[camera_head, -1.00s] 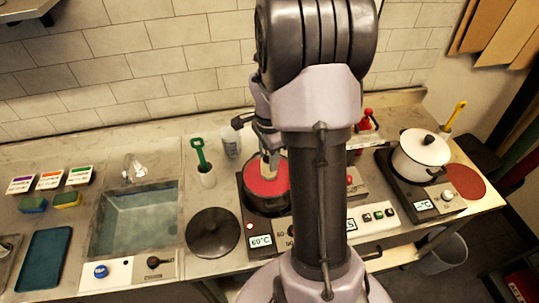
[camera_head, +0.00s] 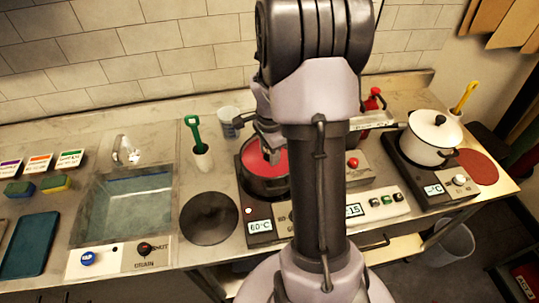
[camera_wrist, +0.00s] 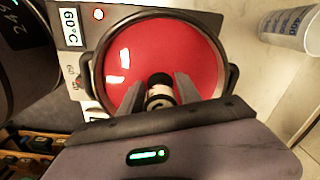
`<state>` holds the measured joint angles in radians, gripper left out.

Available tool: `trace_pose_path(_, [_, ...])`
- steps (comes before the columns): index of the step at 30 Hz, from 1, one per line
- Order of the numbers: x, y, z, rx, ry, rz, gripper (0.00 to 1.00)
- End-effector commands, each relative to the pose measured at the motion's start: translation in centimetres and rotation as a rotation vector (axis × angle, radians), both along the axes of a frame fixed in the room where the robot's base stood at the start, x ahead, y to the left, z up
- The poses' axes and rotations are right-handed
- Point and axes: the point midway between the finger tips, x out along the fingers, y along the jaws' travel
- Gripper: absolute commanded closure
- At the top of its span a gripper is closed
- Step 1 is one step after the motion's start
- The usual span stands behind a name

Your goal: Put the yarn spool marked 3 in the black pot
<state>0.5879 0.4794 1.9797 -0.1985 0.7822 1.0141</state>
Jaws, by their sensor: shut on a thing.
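The black pot (camera_head: 265,185) stands on a hot plate left of my arm and holds red liquid. In the wrist view the pot's red inside (camera_wrist: 135,65) fills the middle. My gripper (camera_head: 270,152) is over the pot's far part. In the wrist view my gripper (camera_wrist: 160,88) is shut on a small spool (camera_wrist: 160,92) with a pale band and dark ends. The spool shows against the red liquid; its height above it is hard to judge. I cannot read a number on it.
The hot plate's display (camera_head: 260,226) reads 60°C. A black disc (camera_head: 208,218) lies left of it, and a cup with a green-handled tool (camera_head: 202,158) stands behind. A pale cup (camera_head: 229,122) stands beyond the pot. A white lidded pot (camera_head: 428,140) is at right, a sink (camera_head: 125,205) at left.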

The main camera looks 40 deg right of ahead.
Motion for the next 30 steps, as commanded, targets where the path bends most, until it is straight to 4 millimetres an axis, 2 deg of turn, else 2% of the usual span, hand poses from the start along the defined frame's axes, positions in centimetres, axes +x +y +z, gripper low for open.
trace_pose_path(27, [0.0,0.0,-1.0,0.000,0.000,0.000,1.00])
trace_pose_path(28, [0.0,0.0,-1.0,0.000,0.000,0.000,0.58])
trace_pose_path(30, [0.0,0.0,-1.0,0.000,0.000,0.000,0.45])
